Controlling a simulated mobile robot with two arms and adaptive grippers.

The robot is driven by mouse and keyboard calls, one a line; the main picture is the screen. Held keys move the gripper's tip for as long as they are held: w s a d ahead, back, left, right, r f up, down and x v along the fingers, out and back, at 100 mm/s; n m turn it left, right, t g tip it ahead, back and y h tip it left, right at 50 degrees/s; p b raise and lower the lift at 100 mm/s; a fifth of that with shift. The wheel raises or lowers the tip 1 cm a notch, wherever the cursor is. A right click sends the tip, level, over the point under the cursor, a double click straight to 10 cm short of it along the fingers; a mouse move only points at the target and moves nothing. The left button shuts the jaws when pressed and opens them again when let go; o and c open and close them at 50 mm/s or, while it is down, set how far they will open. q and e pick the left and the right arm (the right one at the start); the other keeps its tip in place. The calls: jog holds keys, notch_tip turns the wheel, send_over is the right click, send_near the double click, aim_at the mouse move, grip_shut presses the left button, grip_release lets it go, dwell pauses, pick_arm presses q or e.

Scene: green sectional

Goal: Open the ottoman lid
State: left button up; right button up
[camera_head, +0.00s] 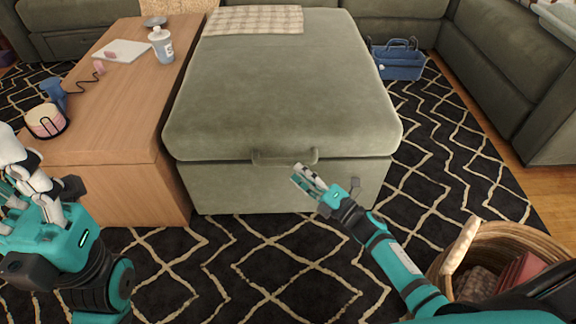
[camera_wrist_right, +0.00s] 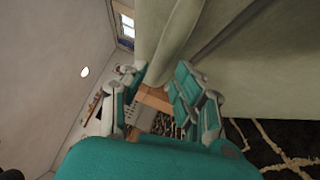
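The grey-green ottoman (camera_head: 285,85) stands in the middle of the head view, with its padded lid (camera_head: 290,110) down on the base. A small handle (camera_head: 285,158) sits at the lid's front edge. My right gripper (camera_head: 306,178) is just below and right of the handle, in front of the base. In the right wrist view its fingers (camera_wrist_right: 158,95) are apart, with green upholstery close beyond the fingertips; whether they touch it cannot be told. My left gripper (camera_head: 32,180) is at the far left, near the wooden table; its finger opening is unclear.
A wooden table (camera_head: 130,110) adjoins the ottoman's left side, holding a bottle (camera_head: 161,46) and a candle (camera_head: 44,121). A checked blanket (camera_head: 254,20) lies on the lid's back. A wicker basket (camera_head: 500,240) stands front right. A blue caddy (camera_head: 398,62) is behind right. Patterned rug lies in front.

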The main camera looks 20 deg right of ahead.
aim_at(288, 163)
jog(key=shift+b+x, duration=0.5)
jog(key=shift+x, duration=2.15)
grip_shut()
